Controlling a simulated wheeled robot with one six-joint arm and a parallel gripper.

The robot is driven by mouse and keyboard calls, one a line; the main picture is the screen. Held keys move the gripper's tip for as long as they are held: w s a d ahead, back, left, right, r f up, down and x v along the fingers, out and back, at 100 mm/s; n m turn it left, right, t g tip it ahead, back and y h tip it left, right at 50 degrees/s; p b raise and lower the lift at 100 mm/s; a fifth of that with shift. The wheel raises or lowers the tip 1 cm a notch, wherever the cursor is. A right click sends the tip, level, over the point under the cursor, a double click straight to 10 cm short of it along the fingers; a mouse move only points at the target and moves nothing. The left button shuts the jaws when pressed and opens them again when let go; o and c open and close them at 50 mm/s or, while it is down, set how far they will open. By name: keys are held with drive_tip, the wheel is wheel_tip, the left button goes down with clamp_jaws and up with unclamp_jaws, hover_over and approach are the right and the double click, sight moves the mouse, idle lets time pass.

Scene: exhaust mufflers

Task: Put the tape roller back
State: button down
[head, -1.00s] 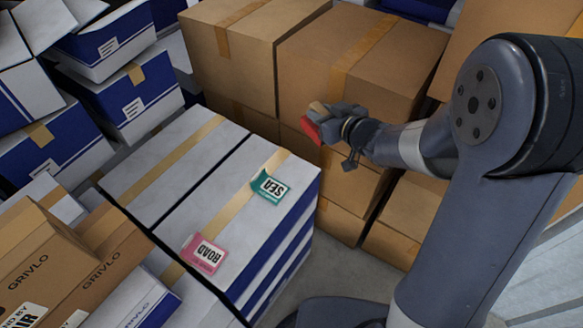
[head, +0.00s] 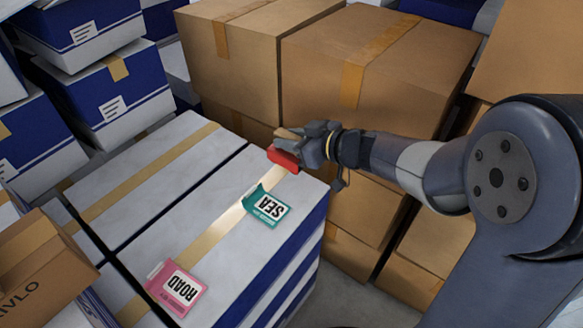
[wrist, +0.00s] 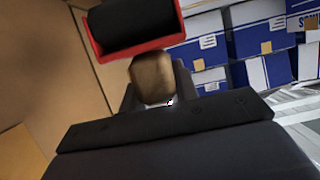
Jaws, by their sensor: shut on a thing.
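The tape roller (head: 285,158) has a red body and a tan wooden handle. In the head view my gripper (head: 309,143) is shut on its handle and holds it over the far right end of the white box stack (head: 215,205). I cannot tell whether the roller touches the box top. In the wrist view the tape roller (wrist: 135,28) shows its red frame, black drum and wooden handle end, with my gripper (wrist: 155,85) around the handle. The fingertips are partly hidden.
A green SEA label (head: 267,208) and a pink ROAD label (head: 175,287) lie on the white boxes. Brown cartons (head: 375,65) stand close behind my gripper. Blue and white boxes (head: 110,90) are stacked at left. A brown carton (head: 40,270) sits at lower left.

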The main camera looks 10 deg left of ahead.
sight(293, 157)
drive_tip(key=shift+f+b, duration=1.3)
drive_tip(key=shift+f, duration=1.55)
drive_tip(key=shift+f, duration=0.15)
drive_tip(key=c, duration=1.1)
unclamp_jaws()
drive_tip(key=shift+s+d+r, duration=0.1)
drive_tip(key=shift+d+r, duration=0.15)
drive_tip(key=shift+r, duration=0.05)
drive_tip(key=p+v, duration=0.4)
drive_tip(key=v, duration=0.7)
drive_tip(key=shift+s+d, duration=0.2)
